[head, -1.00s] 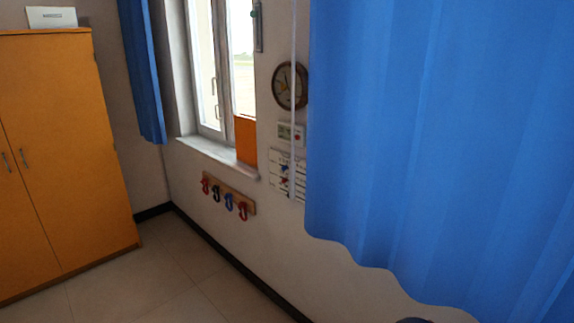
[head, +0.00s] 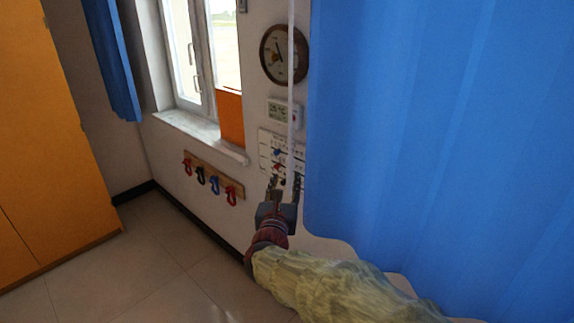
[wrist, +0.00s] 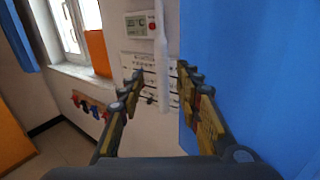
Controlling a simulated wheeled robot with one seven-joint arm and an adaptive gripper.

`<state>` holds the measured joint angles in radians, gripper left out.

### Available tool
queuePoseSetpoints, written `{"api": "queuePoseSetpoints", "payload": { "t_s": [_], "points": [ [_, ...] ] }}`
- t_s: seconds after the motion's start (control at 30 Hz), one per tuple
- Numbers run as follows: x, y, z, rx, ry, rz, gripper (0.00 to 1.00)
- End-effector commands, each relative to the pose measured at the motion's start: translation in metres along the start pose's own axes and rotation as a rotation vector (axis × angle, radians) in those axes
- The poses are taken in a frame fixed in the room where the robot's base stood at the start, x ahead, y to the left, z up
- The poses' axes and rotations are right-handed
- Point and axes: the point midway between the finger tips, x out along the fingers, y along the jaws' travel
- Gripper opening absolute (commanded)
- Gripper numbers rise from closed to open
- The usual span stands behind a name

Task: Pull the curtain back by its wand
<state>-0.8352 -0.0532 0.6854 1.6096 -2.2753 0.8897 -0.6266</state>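The blue curtain (head: 430,120) hangs across the right side of the head view, and it fills the right of the wrist view (wrist: 255,65). The thin white wand (head: 291,95) hangs straight down along the curtain's left edge. In the wrist view the wand (wrist: 161,50) hangs in line with the gap between my fingers, its lower end showing there. My gripper (head: 285,186) is at the wand's lower part. Its fingers (wrist: 162,73) are open, one on each side of the wand, with gaps visible. How deep the wand sits between them is hard to tell.
A round clock (head: 284,54), a small thermostat (head: 284,112) and a calendar sheet (head: 270,148) are on the wall behind the wand. A hook rack (head: 213,176) is below the window sill (head: 200,135). An orange cabinet (head: 45,150) stands left. Floor between is clear.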

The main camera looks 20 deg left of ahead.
Motion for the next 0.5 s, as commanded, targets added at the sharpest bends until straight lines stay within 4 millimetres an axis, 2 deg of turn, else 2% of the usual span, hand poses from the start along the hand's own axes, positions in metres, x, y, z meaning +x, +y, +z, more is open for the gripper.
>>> {"api": "queuePoseSetpoints", "payload": {
  "t_s": [0.17,0.5],
  "points": [
    [0.013,-0.002,-0.002,-0.017,0.003,-0.004,0.34],
    [0.064,-0.002,-0.002,-0.014,0.002,-0.005,0.34]
  ]
}}
